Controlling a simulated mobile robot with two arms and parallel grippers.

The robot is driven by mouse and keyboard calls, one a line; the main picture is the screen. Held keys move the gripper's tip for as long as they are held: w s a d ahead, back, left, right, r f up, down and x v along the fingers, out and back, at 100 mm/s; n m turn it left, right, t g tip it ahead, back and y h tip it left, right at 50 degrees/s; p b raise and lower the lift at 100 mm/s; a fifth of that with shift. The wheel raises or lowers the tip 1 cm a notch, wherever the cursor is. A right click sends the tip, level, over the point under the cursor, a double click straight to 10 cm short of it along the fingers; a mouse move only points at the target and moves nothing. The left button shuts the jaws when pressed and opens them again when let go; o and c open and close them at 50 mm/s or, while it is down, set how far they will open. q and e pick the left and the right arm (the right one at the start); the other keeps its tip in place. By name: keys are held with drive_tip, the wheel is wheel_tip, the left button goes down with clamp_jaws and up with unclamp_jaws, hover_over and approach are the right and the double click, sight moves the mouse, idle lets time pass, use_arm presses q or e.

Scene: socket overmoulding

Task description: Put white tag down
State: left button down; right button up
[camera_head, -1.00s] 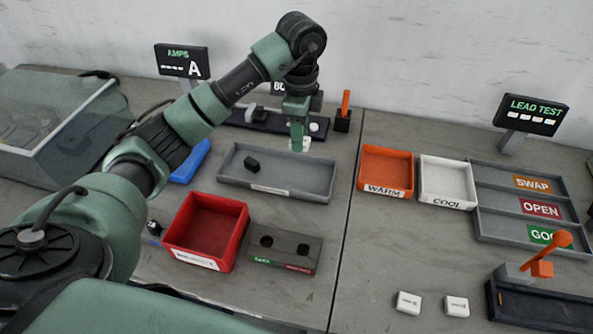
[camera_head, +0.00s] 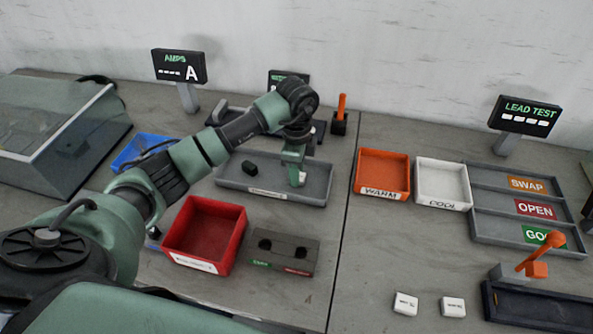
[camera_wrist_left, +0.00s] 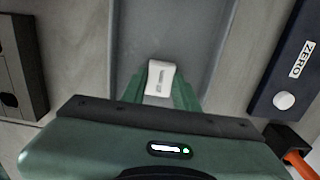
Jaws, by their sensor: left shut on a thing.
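My left gripper (camera_head: 298,178) is shut on a small white tag (camera_wrist_left: 160,76), which stands out between the green fingers in the left wrist view. In the head view the gripper points down at the right part of the long grey tray (camera_head: 232,184), and the tag is mostly hidden by the fingers. I cannot tell whether the tag touches the tray floor. Two other white tags (camera_head: 405,303) (camera_head: 453,307) lie on the table at the front right. My right gripper is not in view.
A small black block (camera_head: 250,168) sits in the grey tray. A red bin (camera_head: 205,232) and a two-hole block (camera_head: 284,254) stand in front of it. Orange WARM (camera_head: 382,173) and white COOL (camera_head: 442,180) trays are to the right. A dark ZERO base (camera_wrist_left: 290,62) lies behind.

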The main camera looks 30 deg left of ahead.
use_arm(q)
drive_tip(key=shift+f, duration=0.1)
drive_tip(key=c, duration=1.1)
unclamp_jaws()
wheel_tip(320, 180, up, 12)
drive_tip(key=shift+r+b, duration=0.15)
drive_tip(key=shift+b, duration=0.45)
